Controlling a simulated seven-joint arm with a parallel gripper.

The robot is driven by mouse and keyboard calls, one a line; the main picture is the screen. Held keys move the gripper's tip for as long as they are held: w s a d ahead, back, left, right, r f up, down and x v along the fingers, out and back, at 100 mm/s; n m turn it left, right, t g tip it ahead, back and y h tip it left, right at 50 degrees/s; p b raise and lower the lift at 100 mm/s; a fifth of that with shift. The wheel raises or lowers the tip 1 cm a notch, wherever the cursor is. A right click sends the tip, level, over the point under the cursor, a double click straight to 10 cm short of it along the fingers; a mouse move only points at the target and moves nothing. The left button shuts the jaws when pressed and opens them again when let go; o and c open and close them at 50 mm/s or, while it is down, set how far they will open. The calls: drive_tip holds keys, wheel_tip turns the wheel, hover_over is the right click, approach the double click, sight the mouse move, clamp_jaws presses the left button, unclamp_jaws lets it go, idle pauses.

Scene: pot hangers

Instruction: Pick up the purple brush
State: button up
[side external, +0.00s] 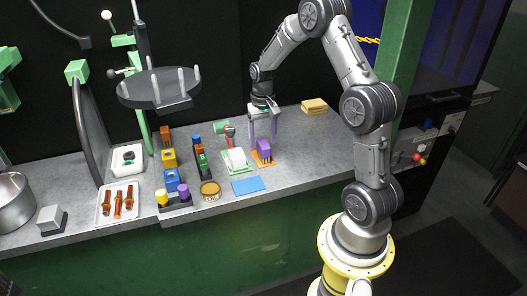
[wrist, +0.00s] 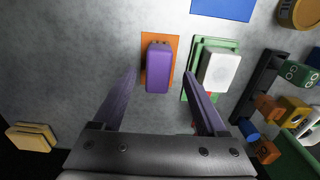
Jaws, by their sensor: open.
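The purple brush (side external: 264,150) sits on an orange mat (side external: 262,160) on the grey counter. In the wrist view the brush (wrist: 158,70) lies between and ahead of my fingertips, on the orange mat (wrist: 145,48). My gripper (side external: 263,139) points down just behind and above the brush, its two long purple-grey fingers spread and empty. In the wrist view my gripper (wrist: 160,76) has one finger left of the brush and the other to its right, near the white block. I see no contact with the brush.
A white block (wrist: 216,72) on a green base stands close to the right of the brush in the wrist view. A blue sheet (side external: 248,186) lies in front. Yellow sponges (side external: 314,106) lie at the back right. The counter right of the brush is clear.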

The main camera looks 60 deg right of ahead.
sight(263, 143)
wheel_tip(263, 143, down, 5)
drive_tip(key=shift+s, duration=0.15)
drive_tip(key=shift+c, duration=0.3)
drive_tip(key=shift+d, duration=0.1)
clamp_jaws()
